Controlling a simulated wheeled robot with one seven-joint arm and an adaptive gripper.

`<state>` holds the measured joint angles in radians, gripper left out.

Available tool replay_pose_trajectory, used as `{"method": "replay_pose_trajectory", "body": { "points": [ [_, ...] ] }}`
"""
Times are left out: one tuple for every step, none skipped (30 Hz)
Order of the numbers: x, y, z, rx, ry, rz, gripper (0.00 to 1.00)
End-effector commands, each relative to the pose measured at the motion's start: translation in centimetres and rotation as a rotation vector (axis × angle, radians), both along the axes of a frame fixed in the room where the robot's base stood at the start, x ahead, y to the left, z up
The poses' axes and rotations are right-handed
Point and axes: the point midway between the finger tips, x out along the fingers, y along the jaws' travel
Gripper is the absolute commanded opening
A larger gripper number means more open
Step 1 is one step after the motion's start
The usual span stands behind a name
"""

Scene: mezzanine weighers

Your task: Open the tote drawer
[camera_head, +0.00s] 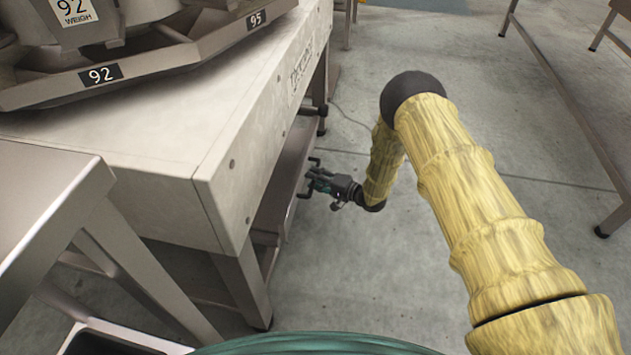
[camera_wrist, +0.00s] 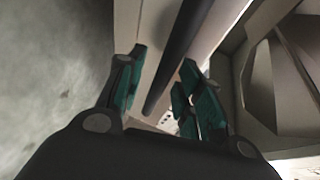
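The tote drawer (camera_head: 285,180) shows as a grey front below the white machine body in the head view, and it looks closed. A dark bar handle (camera_wrist: 178,55) crosses the wrist view, running from the upper right down between the fingers. My gripper (camera_head: 316,182) is low beside the drawer front in the head view. In the wrist view my gripper (camera_wrist: 165,90) is open, with one teal-padded finger on each side of the bar. The bar appears apart from both pads. Where the bar is fixed to the drawer is partly hidden.
The white weigher body (camera_head: 160,140) overhangs the drawer. A steel table (camera_head: 40,190) stands at the left. A metal frame (camera_head: 570,85) stands at the right. Concrete floor (camera_head: 350,270) is clear between them. A thin cable (camera_head: 350,118) lies behind my gripper.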

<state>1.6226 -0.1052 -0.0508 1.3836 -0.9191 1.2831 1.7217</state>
Motion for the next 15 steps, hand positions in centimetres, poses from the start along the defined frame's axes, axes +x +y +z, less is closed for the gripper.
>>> {"method": "replay_pose_trajectory", "body": {
  "points": [
    [0.13, 0.26, -0.11, 0.000, 0.000, 0.001, 0.35],
    [0.18, 0.33, -0.10, 0.000, 0.000, 0.001, 0.35],
    [0.23, 0.41, -0.10, 0.000, 0.000, 0.001, 0.35],
    [0.25, 0.45, -0.09, 0.000, 0.000, 0.001, 0.35],
    [0.27, 0.46, -0.07, 0.001, 0.001, 0.001, 0.35],
    [0.29, 0.48, -0.06, 0.001, 0.001, 0.000, 0.35],
    [0.29, 0.47, -0.05, 0.001, 0.001, 0.000, 0.35],
    [0.29, 0.47, -0.04, 0.001, 0.001, 0.000, 0.35],
    [0.29, 0.46, -0.04, 0.001, 0.001, 0.000, 0.35],
    [0.29, 0.45, -0.04, 0.001, 0.001, 0.000, 0.35],
    [0.29, 0.45, -0.04, 0.001, 0.001, 0.000, 0.35],
    [0.28, 0.44, -0.05, 0.001, 0.001, 0.000, 0.32],
    [0.28, 0.44, -0.05, 0.001, 0.001, 0.000, 0.26],
    [0.28, 0.42, -0.04, 0.001, 0.001, 0.000, 0.21],
    [0.28, 0.42, -0.04, 0.001, 0.001, 0.000, 0.14]
  ]
}}
